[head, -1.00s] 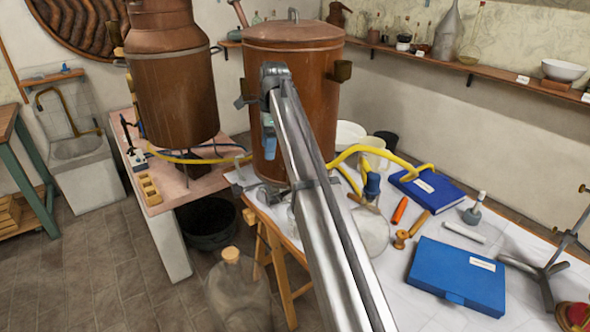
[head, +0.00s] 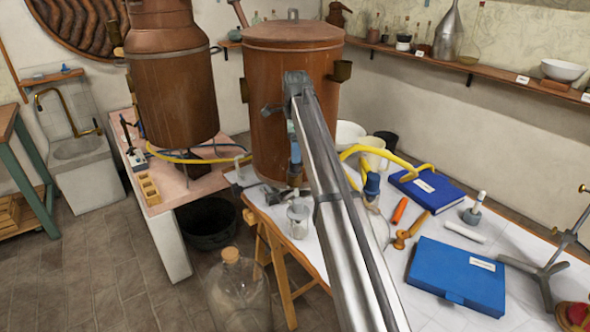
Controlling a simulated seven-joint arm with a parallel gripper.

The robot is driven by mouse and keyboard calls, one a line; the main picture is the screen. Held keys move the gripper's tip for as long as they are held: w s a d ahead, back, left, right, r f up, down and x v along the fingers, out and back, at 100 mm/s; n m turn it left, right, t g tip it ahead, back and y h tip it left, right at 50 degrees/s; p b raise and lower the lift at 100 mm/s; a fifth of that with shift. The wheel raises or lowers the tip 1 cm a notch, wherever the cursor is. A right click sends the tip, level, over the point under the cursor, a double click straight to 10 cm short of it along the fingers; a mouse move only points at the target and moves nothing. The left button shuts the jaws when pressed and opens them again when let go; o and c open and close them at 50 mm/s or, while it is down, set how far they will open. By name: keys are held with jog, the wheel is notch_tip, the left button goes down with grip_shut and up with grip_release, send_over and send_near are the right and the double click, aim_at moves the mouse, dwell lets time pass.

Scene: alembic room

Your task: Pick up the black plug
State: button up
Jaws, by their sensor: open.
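I cannot make out the black plug with certainty. A small dark shape sits by a white block (head: 139,158) on the pink-topped bench at left, but it is too small to name. My arm rises from the bottom and bends down at its top in front of the copper vessel.
The large copper vessel (head: 265,110) stands behind my arm. Yellow tubing (head: 385,156), a blue book (head: 428,190), a red-orange stick (head: 399,210) and a blue case (head: 456,276) lie to the right. A glass bottle (head: 238,285) stands below, left of the table.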

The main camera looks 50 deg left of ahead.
aim_at(297, 170)
jog(key=shift+a+f, duration=0.2)
jog(key=shift+f, duration=2.55)
jog(key=shift+c, duration=0.3)
jog(key=c, duration=1.1)
